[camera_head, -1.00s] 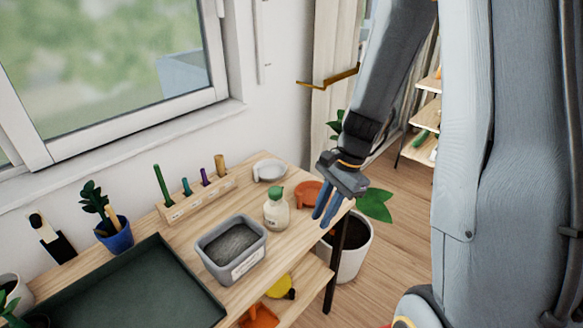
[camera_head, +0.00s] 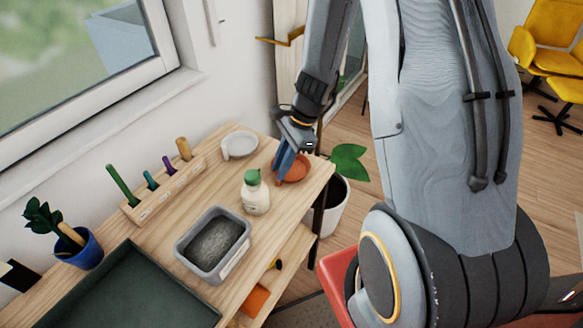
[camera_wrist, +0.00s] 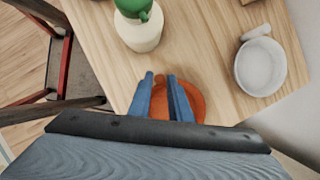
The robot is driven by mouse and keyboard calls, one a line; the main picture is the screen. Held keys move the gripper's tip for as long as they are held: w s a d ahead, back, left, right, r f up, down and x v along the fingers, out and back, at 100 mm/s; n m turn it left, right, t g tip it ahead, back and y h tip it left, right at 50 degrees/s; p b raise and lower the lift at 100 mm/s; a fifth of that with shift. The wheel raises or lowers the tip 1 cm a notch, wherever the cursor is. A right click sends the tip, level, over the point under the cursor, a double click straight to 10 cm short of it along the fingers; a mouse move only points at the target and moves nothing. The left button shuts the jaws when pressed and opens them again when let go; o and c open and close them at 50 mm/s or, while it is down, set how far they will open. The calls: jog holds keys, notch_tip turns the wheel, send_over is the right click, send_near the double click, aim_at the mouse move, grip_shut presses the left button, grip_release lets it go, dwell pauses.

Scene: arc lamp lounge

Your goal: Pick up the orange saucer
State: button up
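The orange saucer (camera_head: 294,170) lies on the wooden table near its far right corner. In the wrist view the orange saucer (camera_wrist: 196,104) is partly hidden behind my fingers. My gripper (camera_head: 281,178) points down over the saucer's left part. In the wrist view my gripper (camera_wrist: 161,78) shows two blue fingers with a gap between them and nothing clearly held. The fingers overlap the saucer in both views; whether they touch it I cannot tell.
A cream bottle with a green top (camera_head: 256,194) stands close left of my gripper. A white dish (camera_head: 239,145) sits behind it. A grey bin (camera_head: 213,244), a dark tray (camera_head: 125,290) and a wooden rack (camera_head: 165,192) occupy the table. A potted plant (camera_head: 332,205) stands beyond the table's right edge.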

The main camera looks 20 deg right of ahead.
jog(key=shift+p+x, duration=0.35)
jog(key=shift+x, duration=1.35)
jog(key=shift+d, duration=0.1)
grip_shut()
jog(key=shift+r, duration=0.1)
